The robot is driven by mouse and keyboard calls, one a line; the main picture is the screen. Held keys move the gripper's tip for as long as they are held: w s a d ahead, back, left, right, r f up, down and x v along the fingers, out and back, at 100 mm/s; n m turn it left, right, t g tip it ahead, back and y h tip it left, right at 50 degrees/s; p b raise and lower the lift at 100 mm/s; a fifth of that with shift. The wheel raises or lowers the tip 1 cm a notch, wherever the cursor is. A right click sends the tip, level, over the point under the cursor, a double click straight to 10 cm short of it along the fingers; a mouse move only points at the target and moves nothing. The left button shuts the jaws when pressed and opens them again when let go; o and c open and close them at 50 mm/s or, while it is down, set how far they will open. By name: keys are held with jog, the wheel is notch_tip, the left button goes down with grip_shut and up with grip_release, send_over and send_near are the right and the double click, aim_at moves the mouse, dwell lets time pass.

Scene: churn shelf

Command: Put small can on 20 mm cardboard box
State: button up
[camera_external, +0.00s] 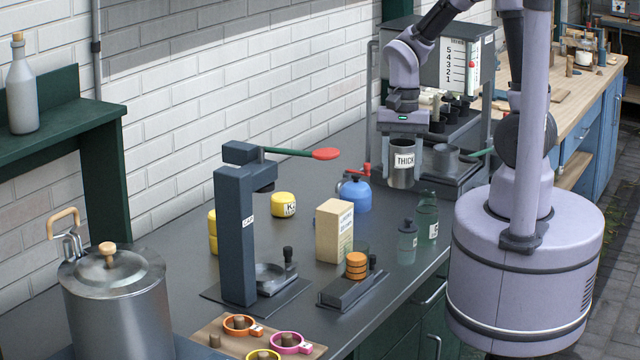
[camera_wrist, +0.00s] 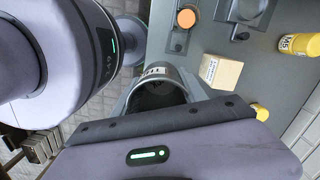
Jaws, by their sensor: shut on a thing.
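A grey metal can (camera_external: 401,176) labelled THICK is held by my gripper (camera_external: 403,150) at the back of the dark counter, upright. In the wrist view the can's open top (camera_wrist: 160,92) and dark inside show between the fingers. A tan cardboard box (camera_external: 331,233) stands upright on the counter, in front of and left of the held can in the external view. It also shows in the wrist view (camera_wrist: 222,72), with its top clear. Its label is too small to read.
A blue canister (camera_external: 357,194) stands behind the box. Bottles (camera_external: 427,218) stand to its right, and a small stand with orange discs (camera_external: 356,266) in front. A dark press (camera_external: 236,235) rises at left. Another metal cup (camera_external: 446,158) sits beside the held can.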

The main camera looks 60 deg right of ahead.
aim_at(398, 180)
notch_tip(398, 180, down, 3)
jog(key=shift+a+r, duration=0.1)
jog(key=shift+a, duration=0.05)
jog(key=shift+w+f, duration=0.25)
jog(key=shift+w, duration=0.05)
jog(key=w, duration=0.5)
jog(key=w+f, duration=0.1)
jog(key=w, duration=0.9)
jog(key=shift+a+f, duration=0.2)
jog(key=shift+a, duration=0.05)
jog(key=f, duration=0.2)
jog(key=f+b, duration=0.1)
jog(key=shift+w+f, duration=0.3)
jog(key=shift+f, duration=0.1)
jog(key=shift+r, duration=0.1)
jog(key=o, duration=1)
jog(key=shift+f, duration=0.2)
jog(key=o, duration=0.4)
jog(key=shift+o, duration=0.2)
